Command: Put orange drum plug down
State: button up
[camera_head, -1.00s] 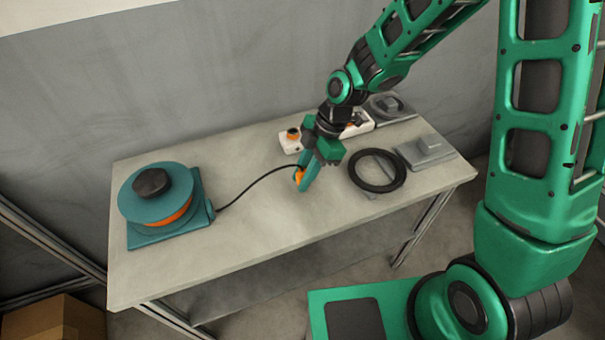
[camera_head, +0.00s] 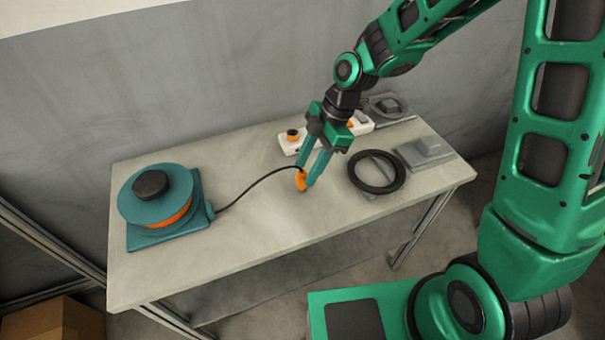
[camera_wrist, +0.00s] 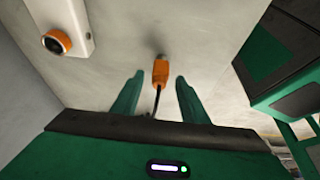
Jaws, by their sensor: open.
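The orange drum plug (camera_head: 300,181) is on or just at the table top, in the middle of the table, with its black cable running left to the drum. In the wrist view the plug (camera_wrist: 160,74) lies between the two fingers, with a gap on each side. My gripper (camera_head: 307,176) is open around the plug; its green fingers show apart in the wrist view (camera_wrist: 158,88). The teal cable drum (camera_head: 155,190) with an orange band and black knob sits at the table's left end. I cannot tell whether the plug fully rests on the table.
A white power strip (camera_head: 292,144) with an orange and black knob stands behind my gripper. The table's front middle (camera_head: 235,250) is clear.

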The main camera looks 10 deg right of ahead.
jog(key=v, duration=0.8)
jog(key=s+d+r+m+t+h, duration=0.1)
jog(key=s+d+r+m+h, duration=0.15)
jog(key=d+m, duration=0.5)
jog(key=s+d+r+m+h, duration=0.15)
jog(key=s+d+m, duration=0.3)
jog(key=d, duration=0.65)
jog(key=s+d+r+m, duration=0.2)
jog(key=s+d+m, duration=1)
jog(key=s+m, duration=0.3)
jog(key=shift+d+m, duration=0.15)
jog(key=shift+m, duration=0.15)
